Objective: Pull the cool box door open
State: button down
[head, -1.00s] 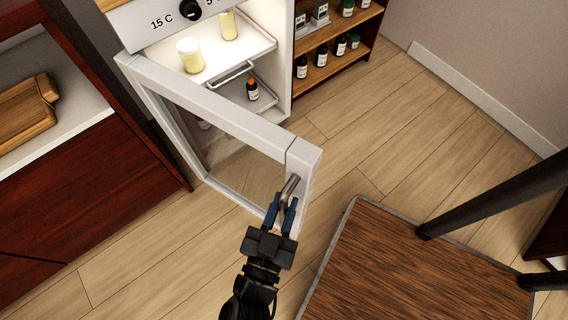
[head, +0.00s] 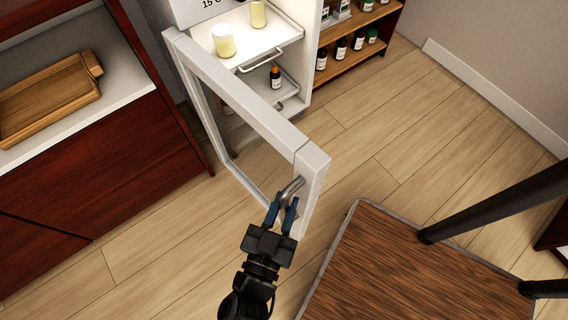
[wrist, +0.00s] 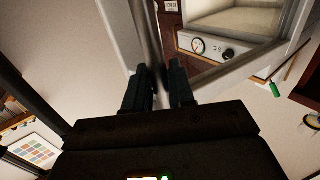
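The cool box (head: 309,60) stands at the top of the head view with its lit inside showing. Its white-framed door (head: 243,100) stands wide open, swung out toward me. The metal door handle (head: 294,187) is on the door's free edge. My gripper (head: 283,203) is at the handle, with one blue-dark finger on each side of it. In the wrist view the handle bar (wrist: 150,45) runs between the fingers of my gripper (wrist: 158,72), which look closed on it. The lower part of the handle is hidden by the fingers.
Inside the cool box are a yellow jar (head: 223,41) and a small brown bottle (head: 275,77). A shelf with several bottles (head: 342,48) stands to its right. A dark red cabinet with a wooden tray (head: 50,95) is at left. A wooden-topped table (head: 400,270) is at lower right, close to the door.

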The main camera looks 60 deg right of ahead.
jog(key=c, duration=1.1)
grip_release()
jog(key=shift+w, duration=0.1)
jog(key=shift+s+a+b, duration=0.1)
jog(key=shift+s+a, duration=0.15)
jog(key=shift+a, duration=1)
jog(key=shift+s+a+b, duration=0.1)
jog(key=shift+s+a, duration=0.15)
jog(key=shift+a, duration=1.05)
jog(key=shift+s+a+b, duration=0.1)
jog(key=shift+s+a, duration=0.15)
jog(key=shift+a, duration=1)
